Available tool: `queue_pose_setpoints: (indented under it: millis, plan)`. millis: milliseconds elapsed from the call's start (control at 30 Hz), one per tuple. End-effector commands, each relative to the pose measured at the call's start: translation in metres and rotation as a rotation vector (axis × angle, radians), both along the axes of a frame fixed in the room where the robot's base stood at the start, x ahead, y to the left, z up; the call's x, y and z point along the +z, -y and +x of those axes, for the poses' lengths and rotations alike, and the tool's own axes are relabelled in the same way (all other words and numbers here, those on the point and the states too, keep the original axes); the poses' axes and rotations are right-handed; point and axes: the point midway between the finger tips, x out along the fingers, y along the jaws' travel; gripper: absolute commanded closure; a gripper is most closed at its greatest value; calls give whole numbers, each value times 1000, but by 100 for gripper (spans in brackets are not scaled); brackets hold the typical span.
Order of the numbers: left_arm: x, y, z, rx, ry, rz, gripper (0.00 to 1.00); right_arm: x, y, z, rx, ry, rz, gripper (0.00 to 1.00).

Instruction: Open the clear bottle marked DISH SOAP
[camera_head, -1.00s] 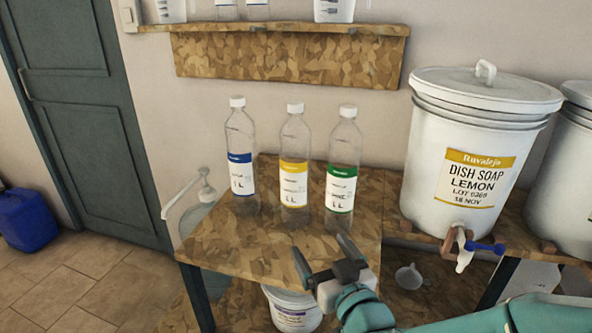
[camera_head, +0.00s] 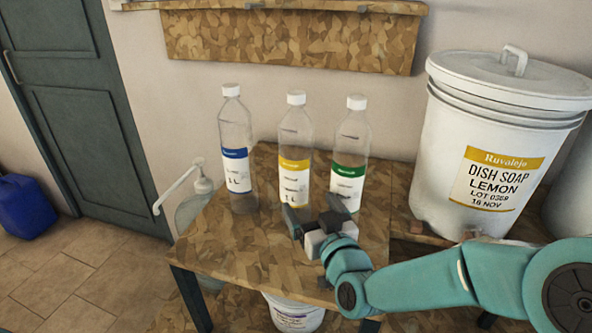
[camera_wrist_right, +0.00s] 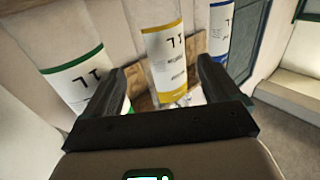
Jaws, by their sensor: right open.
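Three clear bottles with white caps stand upright in a row on the small table. One has a blue label (camera_head: 236,170), one a yellow label (camera_head: 294,178) and one a green label (camera_head: 347,180). Their small print is too blurred to read. All caps are on. My right gripper (camera_head: 315,211) is open and empty, low in front of the yellow and green bottles. In the right wrist view the yellow-labelled bottle (camera_wrist_right: 167,50) shows between the spread fingers, the green-labelled one (camera_wrist_right: 74,76) at left and the blue-labelled one (camera_wrist_right: 221,32) at right. My left gripper is out of view.
A white drum (camera_head: 490,150) labelled DISH SOAP LEMON with a yellow band stands at right, behind my arm. A pump bottle (camera_head: 198,195) is beyond the table's left edge. A white bucket (camera_head: 292,314) sits below. The tabletop's (camera_head: 222,240) front left is bare.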

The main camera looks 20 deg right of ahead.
Motion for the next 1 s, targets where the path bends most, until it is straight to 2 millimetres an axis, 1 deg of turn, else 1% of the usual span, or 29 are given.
queue_pose_setpoints:
  millis: [33,100,200,367,600,700,933,967,1000]
  plan:
    - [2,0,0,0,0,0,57,0,-1,11,0,-1,0,10]
    - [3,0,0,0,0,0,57,0,-1,24,0,0,0,10]
    - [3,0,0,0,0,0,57,0,-2,36,0,-1,0,10]
    - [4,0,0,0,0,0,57,0,-2,50,0,-1,0,10]
    - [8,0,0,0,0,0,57,0,-3,90,-1,-1,0,10]
    - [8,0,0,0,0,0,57,0,-3,98,-1,-1,1,10]
    - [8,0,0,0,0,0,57,-1,-3,99,0,-1,0,10]
    - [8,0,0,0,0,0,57,0,-3,99,0,-1,1,20]
    - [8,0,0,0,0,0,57,0,-3,99,0,-1,1,33]
